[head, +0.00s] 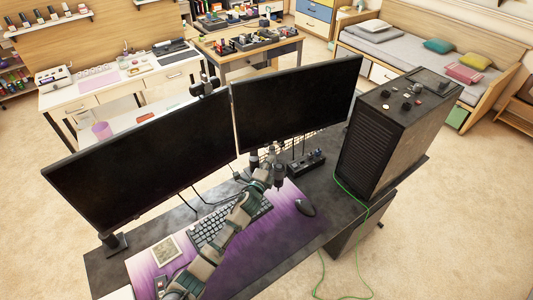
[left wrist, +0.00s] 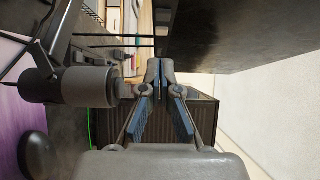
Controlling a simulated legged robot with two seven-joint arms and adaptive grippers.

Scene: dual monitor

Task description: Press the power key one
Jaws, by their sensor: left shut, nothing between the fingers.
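I cannot tell which control is power key one. A black box with small knobs or switches (head: 306,163) sits on the desk below the right monitor (head: 296,104). A dark computer tower (head: 388,132) stands at the desk's right end, with several round knobs (head: 407,105) on its top. My left gripper (head: 268,153) is just left of the black box, in front of the right monitor's lower edge. In the left wrist view its fingers (left wrist: 160,68) are shut and empty, with the tower's ribbed front (left wrist: 203,122) behind them. My right gripper is not in view.
The left monitor (head: 147,157) stands beside the right one. A keyboard (head: 229,220) lies partly under my arm on a purple mat (head: 267,239), with a mouse (head: 306,207) to its right. A green cable (head: 359,235) hangs by the tower.

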